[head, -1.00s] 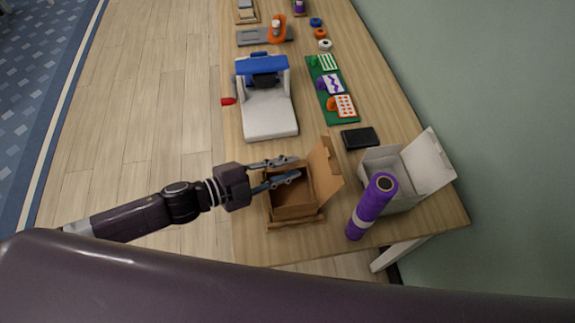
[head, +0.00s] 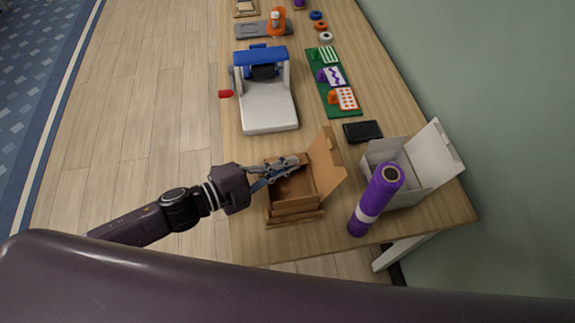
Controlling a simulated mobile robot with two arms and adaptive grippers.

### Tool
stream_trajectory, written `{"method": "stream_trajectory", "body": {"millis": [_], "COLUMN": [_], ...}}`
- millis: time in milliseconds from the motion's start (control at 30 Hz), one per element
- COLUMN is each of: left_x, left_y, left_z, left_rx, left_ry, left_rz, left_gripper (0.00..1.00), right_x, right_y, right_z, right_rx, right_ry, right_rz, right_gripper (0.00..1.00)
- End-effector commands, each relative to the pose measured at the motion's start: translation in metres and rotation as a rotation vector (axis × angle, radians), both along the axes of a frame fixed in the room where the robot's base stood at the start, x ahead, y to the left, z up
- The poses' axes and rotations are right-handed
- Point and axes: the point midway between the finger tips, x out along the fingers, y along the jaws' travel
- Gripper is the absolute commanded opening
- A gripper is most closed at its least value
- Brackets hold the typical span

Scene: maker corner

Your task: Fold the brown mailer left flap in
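The brown mailer (head: 297,207) is an open cardboard box at the near end of the table. Its right flap (head: 325,163) stands up and leans outward. Its left side is partly hidden by my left gripper (head: 292,166), so I cannot clearly make out the left flap. The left gripper reaches in from the left, with its fingertips over the far part of the box opening. Its fingers are close together, and I see nothing held between them. My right gripper is not in view.
A purple roll (head: 376,200) stands right of the mailer, in front of an open white box (head: 411,173). A black flat item (head: 362,132) lies behind them. A white and blue machine (head: 268,105) and a green board (head: 334,85) are farther back. The table's left edge is close to the mailer.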

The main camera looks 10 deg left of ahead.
Motion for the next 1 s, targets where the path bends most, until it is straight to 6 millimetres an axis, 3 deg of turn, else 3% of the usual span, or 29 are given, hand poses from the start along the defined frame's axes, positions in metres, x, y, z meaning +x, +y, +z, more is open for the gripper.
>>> {"method": "stream_trajectory", "body": {"millis": [367,533,833,1000], "left_x": [-0.001,-0.001,-0.001,0.000], "left_y": [0.000,0.000,0.000,0.001], "left_z": [-0.001,-0.001,-0.001,0.005], "left_rx": [0.009,0.009,0.009,-0.007], "left_ry": [-0.021,-0.021,-0.015,0.039], "left_rz": [0.000,0.000,0.000,-0.002], "left_gripper": [0.00,0.19,0.19,0.19], "right_x": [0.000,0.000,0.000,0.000], "right_y": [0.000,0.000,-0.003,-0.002], "right_z": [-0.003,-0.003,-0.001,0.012], "right_rx": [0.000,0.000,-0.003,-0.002], "right_ry": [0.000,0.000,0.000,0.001], "right_rz": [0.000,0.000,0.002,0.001], "right_gripper": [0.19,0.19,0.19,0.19]}}
